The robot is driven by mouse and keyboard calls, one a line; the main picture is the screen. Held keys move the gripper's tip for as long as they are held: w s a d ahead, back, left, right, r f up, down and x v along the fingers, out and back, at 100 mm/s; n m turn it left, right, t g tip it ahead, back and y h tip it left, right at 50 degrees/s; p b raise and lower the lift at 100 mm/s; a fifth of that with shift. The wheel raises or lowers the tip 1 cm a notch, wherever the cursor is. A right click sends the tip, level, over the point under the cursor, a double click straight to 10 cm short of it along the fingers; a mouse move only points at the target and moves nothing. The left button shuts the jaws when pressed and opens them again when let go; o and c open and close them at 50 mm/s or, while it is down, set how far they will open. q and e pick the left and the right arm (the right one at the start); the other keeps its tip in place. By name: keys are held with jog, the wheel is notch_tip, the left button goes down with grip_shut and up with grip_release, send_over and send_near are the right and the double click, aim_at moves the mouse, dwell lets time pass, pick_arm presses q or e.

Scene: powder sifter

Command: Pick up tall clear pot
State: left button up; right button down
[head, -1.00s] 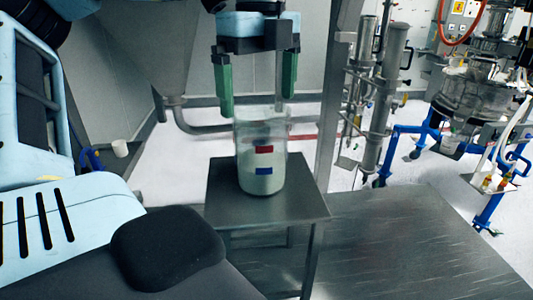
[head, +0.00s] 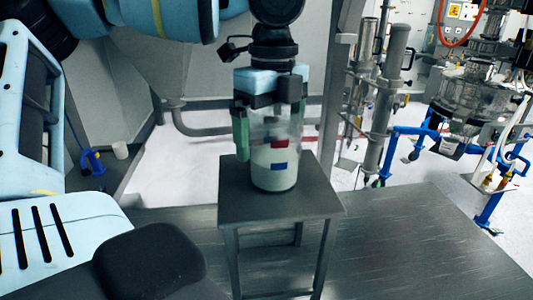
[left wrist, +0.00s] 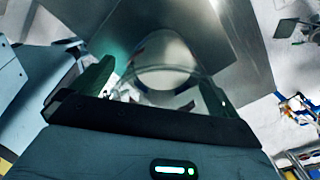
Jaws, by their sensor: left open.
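The tall clear pot (head: 275,165) stands upright on a small metal table. It holds white powder in its lower part and has a red and a blue mark on its side. My left gripper (head: 268,150) is lowered over the pot from above. Its green left finger runs down beside the pot's left side; the other finger is mostly hidden in the head view. In the left wrist view, the open fingers (left wrist: 155,75) stand on either side of the clear pot (left wrist: 166,60). I cannot tell whether a finger touches it. My right gripper is not in view.
The small metal table (head: 315,205) has bare top around the pot. A larger metal surface (head: 430,235) lies to the right and below. Upright steel pipes (head: 385,100) and a blue-framed machine (head: 470,105) stand at the right.

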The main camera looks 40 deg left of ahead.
pick_arm(q)
jog(key=shift+w+d, duration=0.1)
jog(key=shift+w, duration=0.15)
jog(key=shift+c, duration=1.9)
jog(key=c, duration=0.7)
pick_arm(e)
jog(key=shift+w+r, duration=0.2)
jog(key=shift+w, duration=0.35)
pick_arm(q)
jog(key=shift+r, duration=0.15)
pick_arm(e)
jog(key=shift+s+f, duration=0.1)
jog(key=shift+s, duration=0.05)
